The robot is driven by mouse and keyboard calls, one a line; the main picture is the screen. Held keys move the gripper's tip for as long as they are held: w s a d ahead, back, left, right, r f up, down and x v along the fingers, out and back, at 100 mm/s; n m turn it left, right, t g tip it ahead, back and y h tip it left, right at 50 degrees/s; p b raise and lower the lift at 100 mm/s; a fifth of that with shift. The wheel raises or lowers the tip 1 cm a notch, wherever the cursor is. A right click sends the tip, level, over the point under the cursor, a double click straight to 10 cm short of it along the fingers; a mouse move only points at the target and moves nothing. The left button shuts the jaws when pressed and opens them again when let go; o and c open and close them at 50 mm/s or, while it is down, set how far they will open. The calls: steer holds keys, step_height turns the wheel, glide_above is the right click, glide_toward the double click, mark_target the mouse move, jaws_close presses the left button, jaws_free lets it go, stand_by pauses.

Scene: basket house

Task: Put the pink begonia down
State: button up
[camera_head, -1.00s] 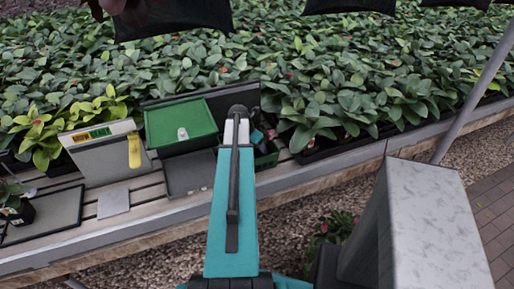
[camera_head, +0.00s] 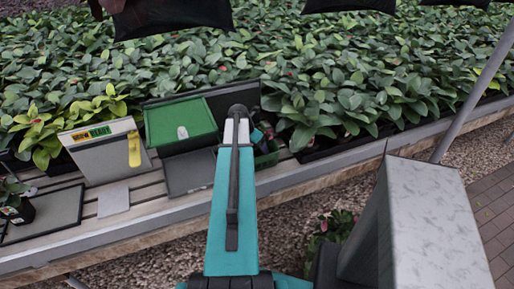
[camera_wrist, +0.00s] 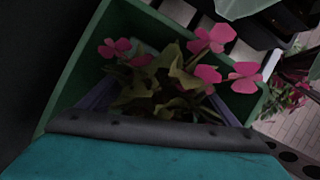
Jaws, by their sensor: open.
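The pink begonia (camera_wrist: 165,88), with several pink flowers and drooping olive-green leaves, sits inside a green crate (camera_wrist: 72,75) in the wrist view. Its pot is hidden under the leaves and my wrist. My gripper (camera_wrist: 163,108) is open, its dark fingers on either side of the plant, low over the crate. I cannot tell whether they touch it. In the head view, the same green crate (camera_head: 268,159) shows in part behind my arm, which hides most of the gripper and the begonia.
A second green tray (camera_head: 180,122) stands left of my arm, beside a grey panel with a sign (camera_head: 103,153). A dark flat tray (camera_head: 190,172) lies in front. A small potted plant (camera_head: 14,203) is at far left. Dense foliage fills the bed behind.

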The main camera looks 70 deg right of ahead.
steer(key=b+v, duration=0.2)
steer(key=v, duration=1)
steer(key=shift+r, duration=0.1)
stand_by(0.9)
